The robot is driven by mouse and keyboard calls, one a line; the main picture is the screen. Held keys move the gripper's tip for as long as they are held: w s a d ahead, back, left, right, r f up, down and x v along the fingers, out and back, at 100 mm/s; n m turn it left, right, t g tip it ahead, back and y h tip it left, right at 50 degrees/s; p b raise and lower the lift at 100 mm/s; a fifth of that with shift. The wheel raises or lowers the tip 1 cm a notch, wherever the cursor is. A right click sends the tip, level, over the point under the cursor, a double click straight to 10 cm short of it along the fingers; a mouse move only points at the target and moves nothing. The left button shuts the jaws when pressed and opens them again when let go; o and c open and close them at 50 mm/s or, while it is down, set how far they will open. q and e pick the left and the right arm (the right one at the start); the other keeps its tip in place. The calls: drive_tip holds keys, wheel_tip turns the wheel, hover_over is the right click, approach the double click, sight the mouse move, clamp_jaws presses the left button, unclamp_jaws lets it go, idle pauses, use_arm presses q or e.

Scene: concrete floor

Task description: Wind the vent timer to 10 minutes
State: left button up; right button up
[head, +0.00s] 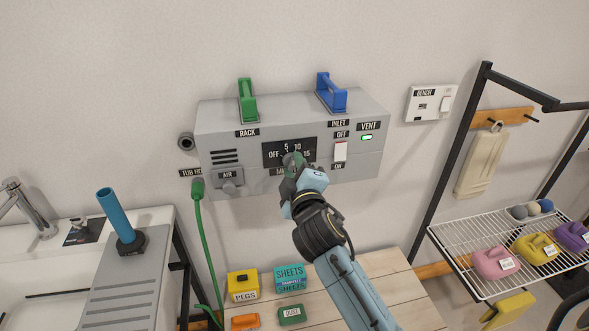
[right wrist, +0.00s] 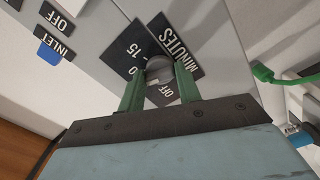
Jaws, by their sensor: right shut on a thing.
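The vent timer is a black dial plate (head: 270,152) on the front of a grey wall box, marked OFF, 5, 10, 15 and MINUTES. My right gripper (head: 291,162) reaches it from below and covers its centre in the head view. In the right wrist view the green fingers of that gripper (right wrist: 160,82) are shut on the grey timer knob (right wrist: 158,66), one on each side. The plate (right wrist: 125,50) shows around the knob there. I cannot tell where the knob points. My left gripper is not in view.
A green hose (head: 199,225) hangs left; a wire shelf (head: 480,250) stands right.

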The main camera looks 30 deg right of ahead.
drive_tip(key=shift+m, duration=1.1)
drive_tip(key=o, duration=1)
drive_tip(key=shift+c, duration=0.2)
drive_tip(key=v, duration=1.3)
drive_tip(key=shift+s+b, duration=0.2)
drive_tip(key=shift+b, duration=0.25)
